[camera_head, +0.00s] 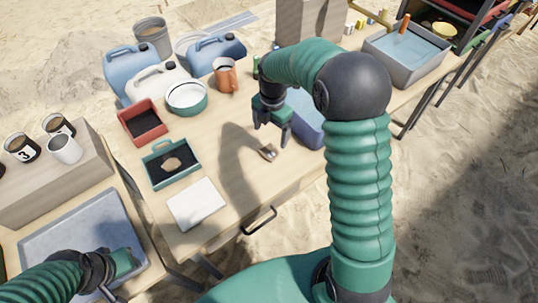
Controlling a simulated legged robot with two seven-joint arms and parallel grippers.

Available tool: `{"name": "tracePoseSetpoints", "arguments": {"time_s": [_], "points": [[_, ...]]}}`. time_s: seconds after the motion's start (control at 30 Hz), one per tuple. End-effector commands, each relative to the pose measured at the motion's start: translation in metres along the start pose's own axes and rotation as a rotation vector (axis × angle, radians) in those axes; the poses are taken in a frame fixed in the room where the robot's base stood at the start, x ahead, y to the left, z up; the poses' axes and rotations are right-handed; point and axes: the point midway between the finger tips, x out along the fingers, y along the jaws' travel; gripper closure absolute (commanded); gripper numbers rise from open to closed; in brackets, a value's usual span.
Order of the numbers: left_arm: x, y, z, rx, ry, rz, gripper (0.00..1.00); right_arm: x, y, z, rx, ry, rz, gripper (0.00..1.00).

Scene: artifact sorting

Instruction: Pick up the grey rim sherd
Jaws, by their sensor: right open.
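A small grey-brown sherd (268,153) lies on the wooden table, near the middle of the view. It looks like the grey rim sherd, though it is small and its rim is hard to make out. My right gripper (270,138) points down just above and behind the sherd, its fingers apart and nothing seen between them. My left gripper (116,292) is at the lower left over a grey tray (60,238); its fingers are too unclear to tell whether they are open.
A green tray (152,155) with dark soil and a tan piece, a red tray (150,106) and a white sheet (197,203) lie left of the sherd. A blue bin (307,120) stands to the right, partly behind my arm.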

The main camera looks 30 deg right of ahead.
Motion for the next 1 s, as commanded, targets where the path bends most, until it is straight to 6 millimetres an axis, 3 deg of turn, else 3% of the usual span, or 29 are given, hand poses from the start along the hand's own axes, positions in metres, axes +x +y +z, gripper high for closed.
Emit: {"name": "tracePoseSetpoints", "arguments": {"time_s": [0.03,0.1,0.37,0.57,0.8,1.0], "points": [[0.006,0.0,0.002,0.0,0.0,0.0,0.64,0.016,0.001,-0.005,-0.004,-0.001,-0.005,0.15],[0.009,0.0,0.002,-0.001,0.0,0.0,0.64,0.029,0.002,-0.007,-0.005,-0.005,-0.003,0.15],[0.015,-0.001,0.004,-0.002,0.0,-0.001,0.64,0.055,0.002,-0.009,-0.004,-0.008,-0.002,0.15],[0.027,-0.001,0.006,-0.002,0.0,0.0,0.64,0.093,-0.001,-0.005,-0.002,-0.002,-0.001,0.15],[0.026,0.0,0.006,-0.001,0.0,0.0,0.64,0.097,-0.001,-0.006,-0.003,-0.008,-0.001,0.15],[0.026,-0.001,0.006,-0.002,0.0,0.0,0.64,0.097,0.0,-0.007,-0.003,-0.006,0.0,0.42]]}}
